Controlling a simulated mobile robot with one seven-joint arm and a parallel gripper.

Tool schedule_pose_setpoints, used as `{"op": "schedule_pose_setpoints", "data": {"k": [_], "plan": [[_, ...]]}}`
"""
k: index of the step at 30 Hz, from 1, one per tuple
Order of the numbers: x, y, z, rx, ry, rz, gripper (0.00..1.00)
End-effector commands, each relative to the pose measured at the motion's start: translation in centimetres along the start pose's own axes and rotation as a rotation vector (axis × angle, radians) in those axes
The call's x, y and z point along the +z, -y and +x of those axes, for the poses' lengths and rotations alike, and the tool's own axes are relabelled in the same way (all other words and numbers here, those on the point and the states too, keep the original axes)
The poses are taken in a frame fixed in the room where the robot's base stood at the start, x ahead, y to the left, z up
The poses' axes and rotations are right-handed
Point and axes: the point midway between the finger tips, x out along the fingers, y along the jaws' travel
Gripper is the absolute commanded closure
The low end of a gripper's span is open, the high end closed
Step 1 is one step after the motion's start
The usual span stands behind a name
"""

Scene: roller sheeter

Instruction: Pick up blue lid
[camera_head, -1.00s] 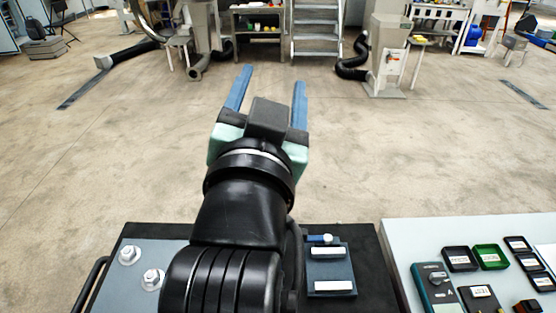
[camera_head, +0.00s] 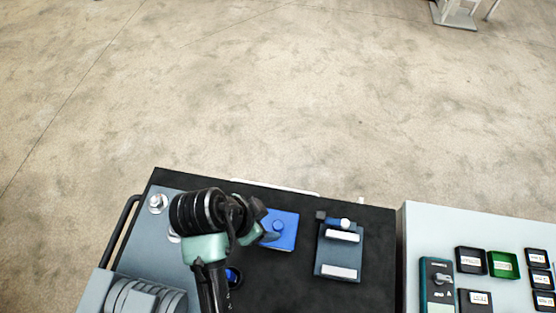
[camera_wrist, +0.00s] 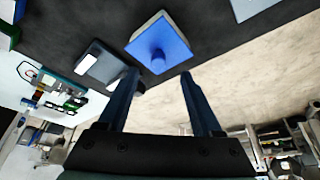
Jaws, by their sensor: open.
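The blue lid (camera_head: 283,230) is a flat blue square with a round knob in its middle, on the black table top (camera_head: 370,270). In the wrist view the blue lid (camera_wrist: 172,42) sits on a pale-sided block or box, ahead of my fingertips. My gripper (camera_wrist: 160,80) is open and empty, its two blue fingers apart, with the lid beyond them and not between them. In the head view my gripper (camera_head: 268,236) is just left of the lid, and its fingers are mostly hidden by the wrist.
A dark block with two white bars (camera_head: 339,252) stands right of the lid. A small round blue thing (camera_head: 233,277) lies near my arm. Bolts (camera_head: 158,203) sit on a grey plate at left. A pale table (camera_head: 480,230) at right holds small trays and a meter.

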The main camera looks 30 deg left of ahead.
Motion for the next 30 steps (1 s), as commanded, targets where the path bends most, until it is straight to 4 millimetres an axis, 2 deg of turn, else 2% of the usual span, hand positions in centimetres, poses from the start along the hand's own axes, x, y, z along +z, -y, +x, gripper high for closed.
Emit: {"op": "schedule_pose_setpoints", "data": {"k": [8,16,26,30], "plan": [[-0.2,-0.2,1.9,0.002,0.001,0.0,0.33],[-0.3,-0.4,5.5,0.0,0.001,0.0,0.33],[-0.3,-0.4,6.1,-0.003,0.0,0.001,0.33],[-0.3,-0.4,6.1,-0.003,0.0,0.001,0.59]]}}
